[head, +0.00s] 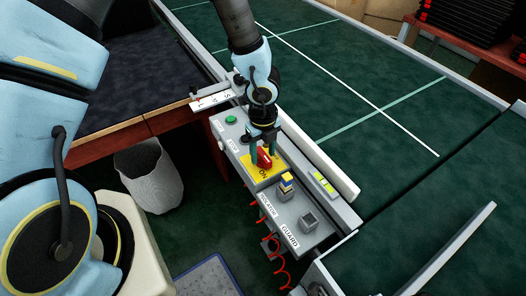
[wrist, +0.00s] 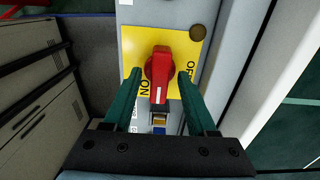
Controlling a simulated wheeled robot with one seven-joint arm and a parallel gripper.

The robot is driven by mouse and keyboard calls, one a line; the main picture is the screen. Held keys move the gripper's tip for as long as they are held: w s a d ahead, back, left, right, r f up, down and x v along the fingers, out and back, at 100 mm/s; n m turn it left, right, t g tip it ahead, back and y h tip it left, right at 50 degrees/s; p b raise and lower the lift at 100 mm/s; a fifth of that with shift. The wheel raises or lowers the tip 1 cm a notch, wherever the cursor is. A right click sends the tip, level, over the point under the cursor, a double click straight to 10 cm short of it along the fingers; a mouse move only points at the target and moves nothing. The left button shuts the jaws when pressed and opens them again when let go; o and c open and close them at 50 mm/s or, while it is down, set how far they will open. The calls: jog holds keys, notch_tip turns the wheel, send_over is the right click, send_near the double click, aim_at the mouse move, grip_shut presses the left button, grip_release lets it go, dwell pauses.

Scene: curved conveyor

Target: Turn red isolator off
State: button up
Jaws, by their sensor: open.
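The red isolator (head: 264,157) is a rotary handle on a yellow plate (head: 251,171) on the grey control box beside the conveyor. In the wrist view the red handle (wrist: 160,74) points down toward me, and the yellow plate (wrist: 135,43) reads ON at lower left and OFF at right. My gripper (head: 262,150) is over the handle. In the wrist view the green fingers of my gripper (wrist: 159,78) stand open, one on each side of the handle, with small gaps visible; I cannot tell whether either touches it.
The control box also carries a green button (head: 230,119), a blue and yellow block (head: 286,183) on a grey socket, and a grey guard socket (head: 308,221). A red coiled cable (head: 272,238) hangs below. A waste bin (head: 150,174) stands at left. The green conveyor (head: 350,90) runs behind.

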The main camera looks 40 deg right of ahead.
jog(key=shift+c, duration=0.2)
grip_shut()
jog(key=shift+n, duration=0.3)
jog(key=n+b, duration=0.2)
jog(key=n, duration=0.1)
jog(key=shift+f+n+b, duration=0.15)
jog(key=shift+n+b, duration=0.15)
jog(key=shift+b, duration=0.05)
jog(key=n+b, duration=0.2)
jog(key=n, duration=0.2)
jog(key=n+b, duration=0.2)
jog(key=n, duration=0.3)
jog(key=n+b, duration=0.2)
jog(key=n, duration=0.2)
jog(key=shift+n, duration=0.3)
dwell(0.5)
jog(key=shift+o, duration=0.2)
grip_release()
